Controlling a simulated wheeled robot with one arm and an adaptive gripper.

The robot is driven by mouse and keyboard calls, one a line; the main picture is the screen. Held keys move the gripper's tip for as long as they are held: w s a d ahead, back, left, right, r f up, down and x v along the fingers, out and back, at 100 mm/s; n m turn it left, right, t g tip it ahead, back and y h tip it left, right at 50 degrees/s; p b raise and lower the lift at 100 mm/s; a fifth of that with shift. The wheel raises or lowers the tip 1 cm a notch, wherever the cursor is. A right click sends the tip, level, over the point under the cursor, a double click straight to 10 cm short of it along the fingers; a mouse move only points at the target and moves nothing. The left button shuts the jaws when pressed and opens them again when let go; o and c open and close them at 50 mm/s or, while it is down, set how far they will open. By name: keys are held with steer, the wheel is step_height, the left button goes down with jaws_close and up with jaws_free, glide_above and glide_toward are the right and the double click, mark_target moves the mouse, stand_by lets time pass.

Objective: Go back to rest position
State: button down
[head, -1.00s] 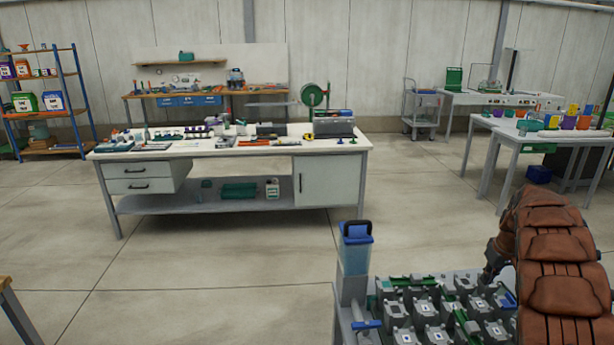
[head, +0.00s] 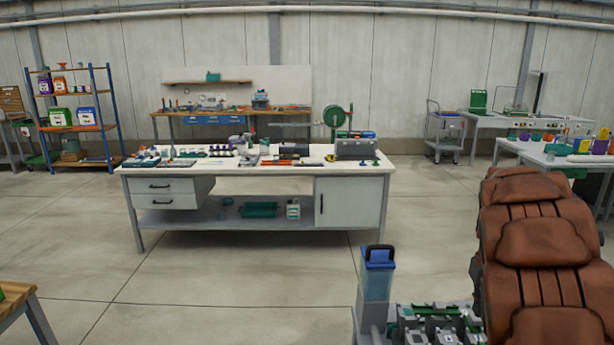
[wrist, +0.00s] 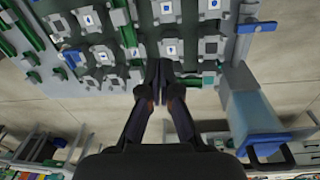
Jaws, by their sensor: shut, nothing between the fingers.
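My gripper (wrist: 159,78) shows in the wrist view with its two dark fingers together and nothing between them. It is over or beside the edge of the fertigation skid (wrist: 110,45), a panel with rows of grey blocks and green strips; the exact gap cannot be told. In the head view the skid (head: 432,322) shows only in part at the bottom, with a clear blue tank (head: 376,282) at its left corner. The tank (wrist: 250,120) also shows at the right in the wrist view. My brown padded arm fills the lower right of the head view and hides my gripper there.
A white workbench (head: 275,170) with tools on it stands ahead, with open floor (head: 230,290) before it. A wooden-topped table (head: 12,303) is at the lower left. A shelf rack (head: 85,126), a trolley (head: 446,135) and a white table (head: 560,158) stand farther off.

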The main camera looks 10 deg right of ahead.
steer(key=s+a+r+n+g, duration=0.1)
steer(key=s+a+r, duration=0.2)
steer(key=s+a, duration=1.85)
steer(key=s+a+f+n+g, duration=0.1)
steer(key=s+a+f, duration=0.2)
steer(key=s+a, duration=0.3)
steer(key=shift+s+a+n+y, duration=0.2)
steer(key=shift+s+n+y, duration=0.15)
steer(key=shift+s, duration=0.75)
steer(key=shift+d, duration=0.1)
